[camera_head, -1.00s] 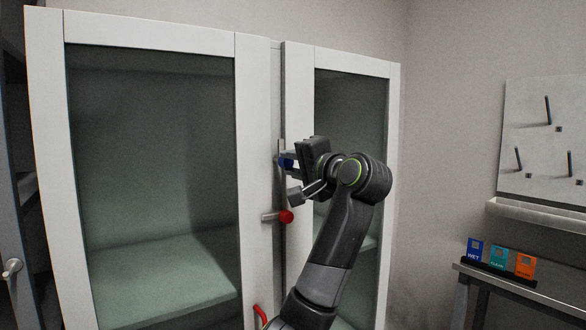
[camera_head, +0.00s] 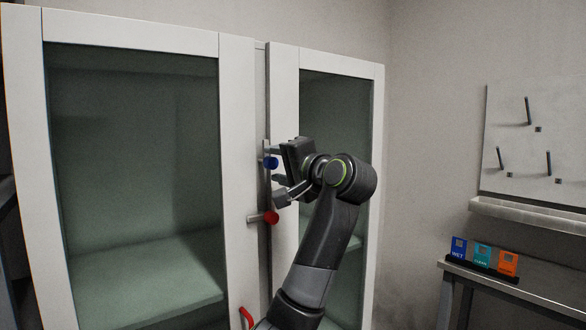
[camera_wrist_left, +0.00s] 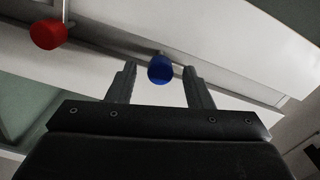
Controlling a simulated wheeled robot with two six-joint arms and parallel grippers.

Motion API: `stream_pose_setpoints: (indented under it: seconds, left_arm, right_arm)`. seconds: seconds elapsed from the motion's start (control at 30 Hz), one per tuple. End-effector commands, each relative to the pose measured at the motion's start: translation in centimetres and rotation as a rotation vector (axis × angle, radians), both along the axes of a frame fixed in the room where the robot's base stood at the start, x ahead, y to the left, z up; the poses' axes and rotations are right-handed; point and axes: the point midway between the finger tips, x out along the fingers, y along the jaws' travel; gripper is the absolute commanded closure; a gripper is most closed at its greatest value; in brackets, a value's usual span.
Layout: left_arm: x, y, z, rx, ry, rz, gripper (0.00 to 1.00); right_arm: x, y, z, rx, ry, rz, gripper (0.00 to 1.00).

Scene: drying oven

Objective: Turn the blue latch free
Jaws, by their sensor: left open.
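The blue latch (camera_head: 271,162) sits at the seam between the two doors of the white drying oven (camera_head: 236,120). My left gripper (camera_head: 277,166) is open beside it, with the arm coming up from below. In the left wrist view the blue knob (camera_wrist_left: 160,69) lies between the two spread fingertips of my left gripper (camera_wrist_left: 160,74), with a gap on both sides. A red latch (camera_head: 270,217) is below the blue one; its red knob (camera_wrist_left: 48,34) also shows in the left wrist view. My right gripper is not in view.
A red handle (camera_head: 246,318) is low on the left door. Both doors look closed, with glass panes. At the right, a bench (camera_head: 500,277) holds blue, teal and orange cards (camera_head: 482,256) below a wall pegboard (camera_head: 530,140).

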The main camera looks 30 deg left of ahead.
Motion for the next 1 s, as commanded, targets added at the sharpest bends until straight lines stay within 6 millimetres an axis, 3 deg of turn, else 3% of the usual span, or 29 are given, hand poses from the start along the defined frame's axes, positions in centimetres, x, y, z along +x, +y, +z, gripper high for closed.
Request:
stream_pose_setpoints:
  seconds: [0.17,0.7,1.0]
  left_arm:
    - [-0.9,-2.4,-0.2,-0.002,-0.003,-0.005,0.54]
    - [-5.5,-13.4,-0.2,-0.001,-0.002,-0.005,0.54]
    - [-6.5,-15.8,0.0,0.000,-0.001,-0.001,0.54]
  right_arm:
    - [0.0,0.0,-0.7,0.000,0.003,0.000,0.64]
    - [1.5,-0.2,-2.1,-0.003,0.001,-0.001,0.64]
    - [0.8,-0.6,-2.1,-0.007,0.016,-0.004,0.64]
